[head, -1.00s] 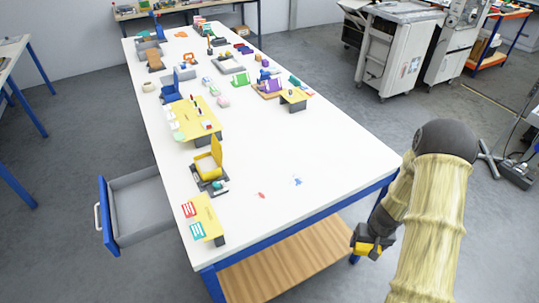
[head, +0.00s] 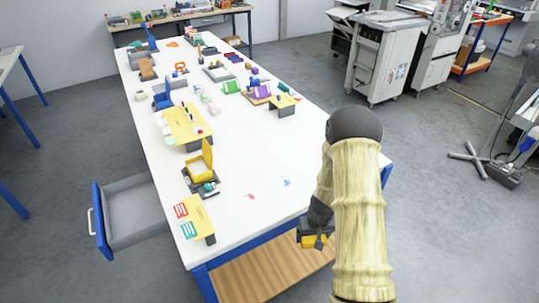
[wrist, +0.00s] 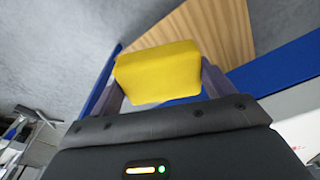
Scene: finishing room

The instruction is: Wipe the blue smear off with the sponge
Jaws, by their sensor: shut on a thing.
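A blue smear (head: 286,181) lies on the white tabletop (head: 262,150) near its front right part. A small red smear (head: 250,196) lies to its left. My gripper (head: 314,240) is beyond the table's front edge, low beside the blue frame and to the right of and nearer than the smears. In the wrist view my gripper (wrist: 160,85) is shut on a yellow sponge (wrist: 157,72), held between its two fingers. The sponge also shows in the head view (head: 314,241), partly covered by the gripper. It is apart from the blue smear.
A drawer (head: 135,208) stands open at the table's left side. A yellow stand with cards (head: 196,218) and a yellow chair-like holder (head: 199,167) stand left of the smears. A wooden lower shelf (head: 262,277) shows under the table. The tabletop around the smears is clear.

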